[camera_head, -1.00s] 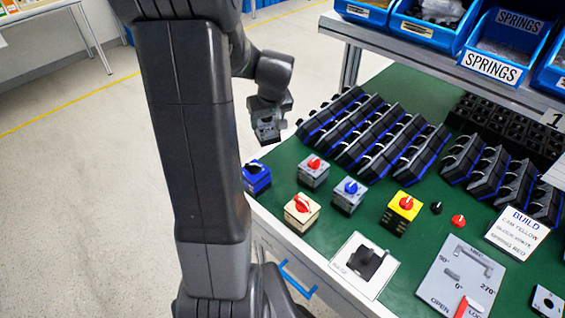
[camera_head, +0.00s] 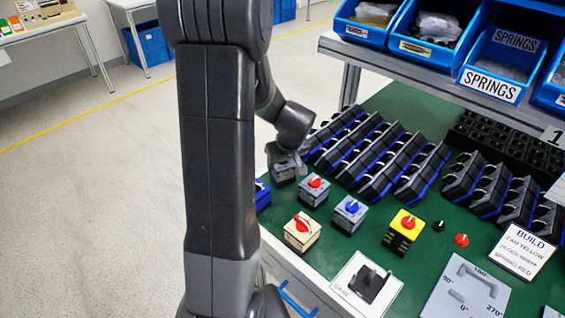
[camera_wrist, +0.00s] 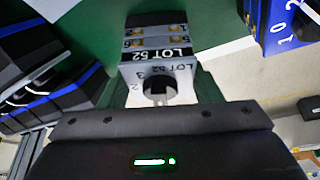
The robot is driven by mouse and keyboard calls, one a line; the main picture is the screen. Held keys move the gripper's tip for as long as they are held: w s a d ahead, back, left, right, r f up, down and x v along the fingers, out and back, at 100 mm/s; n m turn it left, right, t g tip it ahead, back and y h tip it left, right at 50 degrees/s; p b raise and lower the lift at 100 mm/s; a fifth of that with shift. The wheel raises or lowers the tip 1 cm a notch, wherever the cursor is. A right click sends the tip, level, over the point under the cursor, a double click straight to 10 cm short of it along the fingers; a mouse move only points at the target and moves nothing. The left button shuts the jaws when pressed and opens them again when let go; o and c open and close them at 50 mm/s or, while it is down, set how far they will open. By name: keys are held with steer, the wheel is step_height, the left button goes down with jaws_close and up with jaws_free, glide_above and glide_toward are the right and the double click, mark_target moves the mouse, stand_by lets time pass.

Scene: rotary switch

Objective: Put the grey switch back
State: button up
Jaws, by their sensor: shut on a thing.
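My gripper (camera_head: 288,158) is over the far left part of the green table, between the blue switch and the row of black modules. It is shut on a grey switch (camera_head: 285,172) with a black knob. In the wrist view, the grey switch (camera_wrist: 162,72) shows its "LOT 52" label, numbers and brass-coloured terminals between the fingers. I cannot tell whether its base touches the table. A blue switch (camera_head: 262,195) stands close by, partly hidden by my arm; it is at the upper right of the wrist view (camera_wrist: 290,25).
Black blue-edged modules (camera_head: 375,150) stand in rows close right of the gripper. Grey switches with red (camera_head: 313,196) and blue (camera_head: 347,219) knobs, a cream switch (camera_head: 301,239) and a yellow one (camera_head: 405,225) stand nearer. A shelf of blue bins (camera_head: 432,50) overhangs the back.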

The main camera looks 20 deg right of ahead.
steer(key=shift+f, duration=0.15)
steer(key=shift+f, duration=0.1)
steer(key=o, duration=1.2)
steer(key=shift+s+r, duration=0.15)
steer(key=shift+r, duration=0.4)
steer(key=v, duration=1.1)
steer(key=shift+s, duration=0.1)
steer(key=x, duration=1.2)
steer(key=shift+f, duration=0.2)
steer(key=shift+r, duration=1.1)
